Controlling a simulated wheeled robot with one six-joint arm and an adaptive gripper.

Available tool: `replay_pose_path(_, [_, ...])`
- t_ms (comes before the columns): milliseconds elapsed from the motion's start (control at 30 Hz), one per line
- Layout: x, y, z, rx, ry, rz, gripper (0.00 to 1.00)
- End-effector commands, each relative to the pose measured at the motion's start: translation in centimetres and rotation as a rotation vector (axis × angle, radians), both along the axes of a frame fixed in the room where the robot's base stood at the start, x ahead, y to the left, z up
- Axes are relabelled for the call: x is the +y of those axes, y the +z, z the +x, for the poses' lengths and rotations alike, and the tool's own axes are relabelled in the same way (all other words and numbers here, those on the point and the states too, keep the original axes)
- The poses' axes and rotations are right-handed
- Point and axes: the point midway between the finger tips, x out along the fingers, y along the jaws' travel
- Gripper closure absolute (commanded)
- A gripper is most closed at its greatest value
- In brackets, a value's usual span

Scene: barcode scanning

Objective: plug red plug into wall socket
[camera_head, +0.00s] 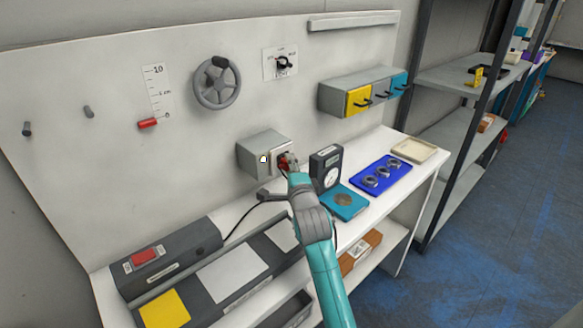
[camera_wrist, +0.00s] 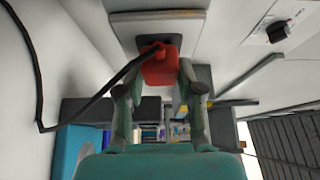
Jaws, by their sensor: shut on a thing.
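The red plug (camera_wrist: 161,67) is between the two fingers of my gripper (camera_wrist: 159,80) in the wrist view. It sits against the dark recess of the socket plate (camera_wrist: 185,22); I cannot tell how deep it is in. A black cable (camera_wrist: 98,97) runs from the plug. In the head view, the wall socket (camera_head: 258,153) is a grey box on the white panel. My gripper (camera_head: 289,164) is at its right face, with a bit of the red plug (camera_head: 282,161) showing. The fingers hide part of the plug and socket face.
A dark gauge (camera_head: 327,168) stands close right of my gripper. A teal scale (camera_head: 346,203) and a blue tray (camera_head: 359,180) with rings lie on the bench. A grey box with a red switch (camera_head: 145,257) is at left. Yellow and teal drawers (camera_head: 358,101) are above right.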

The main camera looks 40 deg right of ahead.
Motion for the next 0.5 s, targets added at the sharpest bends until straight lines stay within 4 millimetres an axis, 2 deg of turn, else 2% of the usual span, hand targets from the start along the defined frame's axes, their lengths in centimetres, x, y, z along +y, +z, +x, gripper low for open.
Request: replay_pose_path(500, [0.05, 0.02, 0.92, -0.001, 0.001, 0.000, 0.94])
